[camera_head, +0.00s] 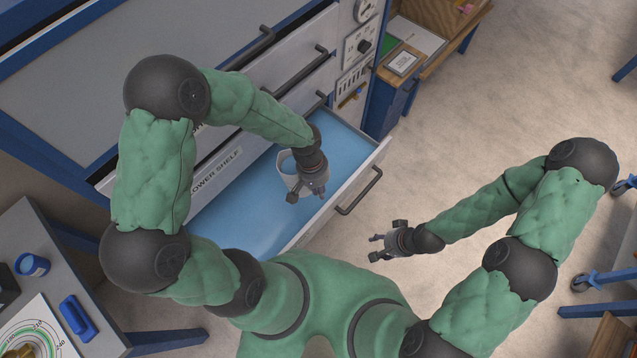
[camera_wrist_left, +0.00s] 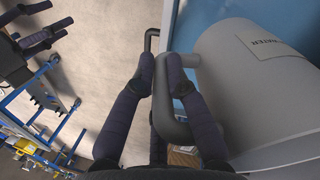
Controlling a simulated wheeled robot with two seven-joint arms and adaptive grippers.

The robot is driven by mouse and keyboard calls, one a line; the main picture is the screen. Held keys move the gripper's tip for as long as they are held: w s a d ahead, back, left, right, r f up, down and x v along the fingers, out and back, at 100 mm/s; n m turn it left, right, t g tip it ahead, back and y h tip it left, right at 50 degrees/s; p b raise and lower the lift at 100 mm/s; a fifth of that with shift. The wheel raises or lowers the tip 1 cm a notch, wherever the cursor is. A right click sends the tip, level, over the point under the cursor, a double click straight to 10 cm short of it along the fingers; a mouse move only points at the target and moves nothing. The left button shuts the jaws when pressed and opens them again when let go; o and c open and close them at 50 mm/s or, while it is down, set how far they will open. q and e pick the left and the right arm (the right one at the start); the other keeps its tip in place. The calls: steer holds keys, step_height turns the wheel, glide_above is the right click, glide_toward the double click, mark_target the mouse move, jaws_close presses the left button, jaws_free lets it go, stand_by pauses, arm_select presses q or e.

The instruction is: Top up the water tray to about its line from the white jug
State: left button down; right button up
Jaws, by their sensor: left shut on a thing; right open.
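The water tray (camera_head: 235,217) is the pulled-out drawer with a blue inside, below a front marked "LOWER SHELF". The white jug (camera_head: 286,172) is over the tray, partly hidden behind my left gripper (camera_head: 308,192). In the left wrist view the jug (camera_wrist_left: 262,95) fills the right side, with a label ending in "ATER". My left gripper is shut on the jug's handle (camera_wrist_left: 178,105). I cannot tell the jug's exact tilt, and its mouth and the tray's fill line are not clear. My right gripper (camera_head: 388,243) is open and empty above the floor, right of the tray.
The drawer's front wall has a dark bar handle (camera_head: 358,192). Closed drawers with handles (camera_head: 300,68) rise behind it. A side table (camera_head: 60,250) with a blue container (camera_head: 32,265) stands at lower left. A wooden bench (camera_head: 440,45) stands at the back right.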

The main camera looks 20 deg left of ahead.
arm_select(q)
steer(key=shift+r+h+p, duration=0.15)
steer(key=shift+h+p, duration=0.35)
steer(key=shift+p, duration=0.05)
steer(key=shift+g+h+b, duration=0.3)
steer(key=shift+b, duration=0.05)
steer(key=shift+d+h+b, duration=0.15)
steer(key=shift+h+b, duration=0.25)
steer(key=shift+b, duration=0.05)
steer(key=shift+f+g+h+b, duration=0.4)
steer(key=shift+g+h+b, duration=0.1)
steer(key=shift+h+b, duration=0.3)
steer(key=shift+a+f+g+h+b, duration=0.1)
steer(key=shift+f+g+h+b, duration=0.1)
steer(key=shift+f+h+b, duration=0.4)
steer(key=shift+a+f+g+h+b, duration=0.1)
steer(key=shift+g+h+b, duration=0.15)
steer(key=shift+b, duration=0.6)
steer(key=shift+w+a+r, duration=0.1)
steer(key=shift+r, duration=0.1)
steer(key=shift+a+r+h, duration=0.1)
steer(key=shift+r+h, duration=0.1)
steer(key=shift+h, duration=0.15)
steer(key=shift+w+a+r+g+h, duration=0.25)
steer(key=shift+a+r+h, duration=0.25)
steer(key=shift+h, duration=0.2)
stand_by(0.3)
steer(key=shift+s+r+h+b, duration=0.2)
steer(key=shift+r+h+b, duration=0.2)
stand_by(2.4)
